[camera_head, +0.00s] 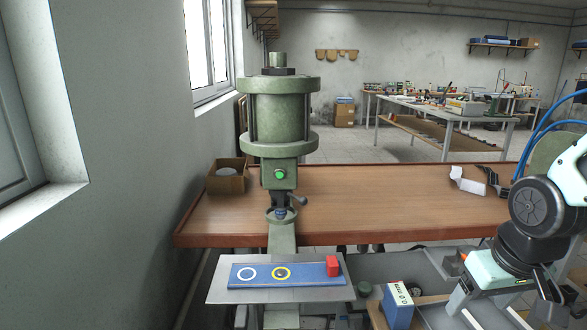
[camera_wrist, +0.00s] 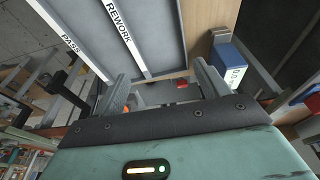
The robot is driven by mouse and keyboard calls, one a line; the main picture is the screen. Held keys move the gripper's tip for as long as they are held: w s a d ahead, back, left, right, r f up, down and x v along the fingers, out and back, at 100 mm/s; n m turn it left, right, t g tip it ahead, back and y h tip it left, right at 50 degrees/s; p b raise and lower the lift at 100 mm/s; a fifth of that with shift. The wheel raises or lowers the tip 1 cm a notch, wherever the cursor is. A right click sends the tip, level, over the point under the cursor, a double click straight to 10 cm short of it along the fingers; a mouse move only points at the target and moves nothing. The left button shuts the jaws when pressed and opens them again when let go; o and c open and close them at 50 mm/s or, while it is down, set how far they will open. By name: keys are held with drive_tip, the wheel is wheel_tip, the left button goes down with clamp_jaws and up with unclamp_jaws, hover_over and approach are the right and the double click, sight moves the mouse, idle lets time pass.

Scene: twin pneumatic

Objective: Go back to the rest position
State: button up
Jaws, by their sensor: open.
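My gripper (camera_head: 487,308) is at the lower right of the head view, below the black wrist joint, pointing down. In the wrist view its two grey fingers (camera_wrist: 162,88) stand well apart, with nothing held between them. The green press (camera_head: 279,115) stands at the middle left with a lit green button. Under it a blue plate (camera_head: 305,275) lies on a grey metal sheet (camera_head: 220,287). The plate has a white ring, a yellow ring with a dark centre, and a red block (camera_head: 332,266) at its right end. My gripper is well to the right of the plate.
A blue gauge box (camera_head: 396,307) reading 0.0 mm stands left of my gripper; it shows in the wrist view (camera_wrist: 229,62). Grey trays marked PASS and REWORK (camera_wrist: 105,35) lie near the fingers. A wooden bench (camera_head: 380,200) with a cardboard box (camera_head: 228,180) spans behind.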

drive_tip(key=s+a+r+n+g+p, duration=0.1)
drive_tip(key=s+a+r+n, duration=0.1)
drive_tip(key=s+a, duration=0.4)
drive_tip(key=s+a+r+n+g, duration=0.1)
drive_tip(key=s+a+n, duration=0.4)
drive_tip(key=a, duration=0.6)
drive_tip(key=shift+s+a+r+g+y+p, duration=0.3)
drive_tip(key=shift+s+r+g+p, duration=0.1)
drive_tip(key=shift+s, duration=0.7)
